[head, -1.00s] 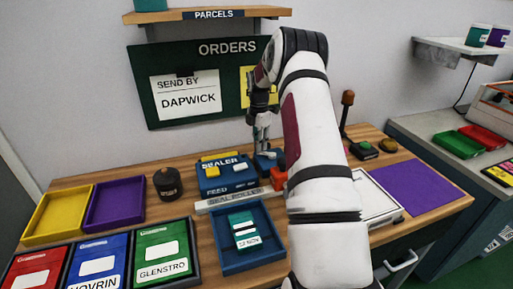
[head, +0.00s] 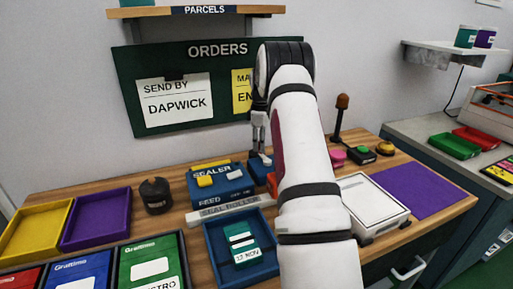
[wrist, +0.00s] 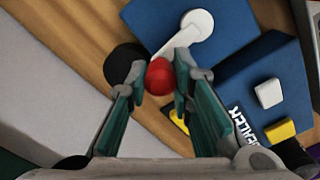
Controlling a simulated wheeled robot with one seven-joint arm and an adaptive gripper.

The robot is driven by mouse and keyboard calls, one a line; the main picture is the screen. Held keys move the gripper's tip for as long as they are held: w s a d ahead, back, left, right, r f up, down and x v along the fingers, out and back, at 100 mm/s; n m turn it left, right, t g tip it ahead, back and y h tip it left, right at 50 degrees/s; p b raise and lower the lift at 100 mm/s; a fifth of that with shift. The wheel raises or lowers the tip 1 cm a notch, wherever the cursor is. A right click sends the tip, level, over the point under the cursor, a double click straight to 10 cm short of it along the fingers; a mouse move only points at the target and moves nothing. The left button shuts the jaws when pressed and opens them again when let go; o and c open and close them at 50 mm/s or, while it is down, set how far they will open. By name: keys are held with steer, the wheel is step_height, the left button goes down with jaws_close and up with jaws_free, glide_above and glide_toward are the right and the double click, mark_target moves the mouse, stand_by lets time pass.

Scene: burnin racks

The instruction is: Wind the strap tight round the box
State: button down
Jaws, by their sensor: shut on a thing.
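My gripper (wrist: 160,80) points down and is shut on a small red knob (wrist: 159,77) in the wrist view. The knob lies by a white crank arm (wrist: 176,42), whose round hub is on a blue base. In the head view my gripper (head: 261,140) is over the back of the bench, beside the blue sealer (head: 217,183). A teal parcel (head: 238,240) with white labels lies in a blue tray (head: 213,258). A white box-like thing (head: 372,203) stands right of my arm. I cannot make out a strap; my arm hides part of the bench.
A seal roller bar (head: 228,207) lies before the sealer. A dark round weight (head: 155,195), a purple tray (head: 97,243) and a yellow tray (head: 12,250) are at left. An upright brown-topped lever (head: 340,118) and buttons stand behind. A purple mat (head: 428,190) is clear.

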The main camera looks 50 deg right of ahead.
steer(key=d+m, duration=0.1)
steer(key=m, duration=0.1)
steer(key=s+d+m, duration=0.1)
steer(key=m, duration=0.1)
steer(key=shift+s+m+b, duration=0.1)
steer(key=shift+m+b, duration=0.2)
steer(key=shift+b, duration=0.1)
steer(key=m, duration=0.1)
steer(key=s+m, duration=0.1)
steer(key=m, duration=0.1)
steer(key=d+m, duration=0.1)
steer(key=shift+s+m, duration=0.3)
steer(key=shift+s, duration=0.05)
steer(key=m, duration=0.1)
steer(key=s+m, duration=0.1)
steer(key=m, duration=0.1)
steer(key=s+m, duration=0.1)
steer(key=shift+d, duration=0.25)
steer(key=shift+s+a+m+b, duration=0.15)
steer(key=shift+s+m, duration=0.25)
steer(key=shift+m, duration=0.65)
steer(key=shift+s+m+b, duration=0.15)
steer(key=shift+s+m, duration=0.25)
steer(key=shift+m, duration=0.65)
steer(key=c, duration=1.4)
jaws_free()
steer(key=shift+o, duration=0.2)
steer(key=shift+r, duration=0.1)
